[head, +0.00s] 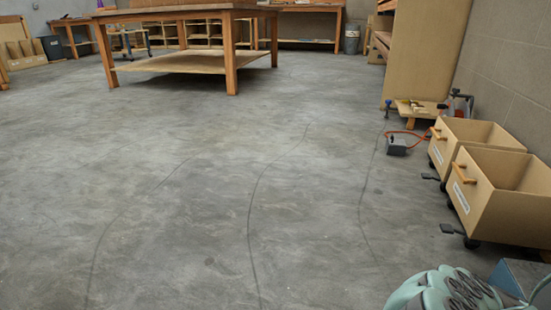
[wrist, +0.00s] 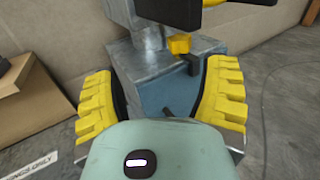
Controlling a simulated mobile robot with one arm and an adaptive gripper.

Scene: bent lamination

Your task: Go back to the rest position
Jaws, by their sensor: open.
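My gripper (wrist: 161,72) shows in the wrist view with its two ribbed yellow fingers spread wide apart. Nothing is gripped between them. A grey-blue metal machine part (wrist: 165,85) with a small yellow block (wrist: 180,44) on it lies beyond and between the fingers. I cannot tell whether the fingers touch it. In the head view part of my teal arm shows at the bottom right corner, and the gripper's fingers are out of that view.
Two wheeled wooden bins (head: 513,205) stand along the right wall, with a grey pedal box (head: 396,146) and red hose nearby. A wooden workbench (head: 232,75) stands at the back. The concrete floor (head: 180,190) is mostly clear.

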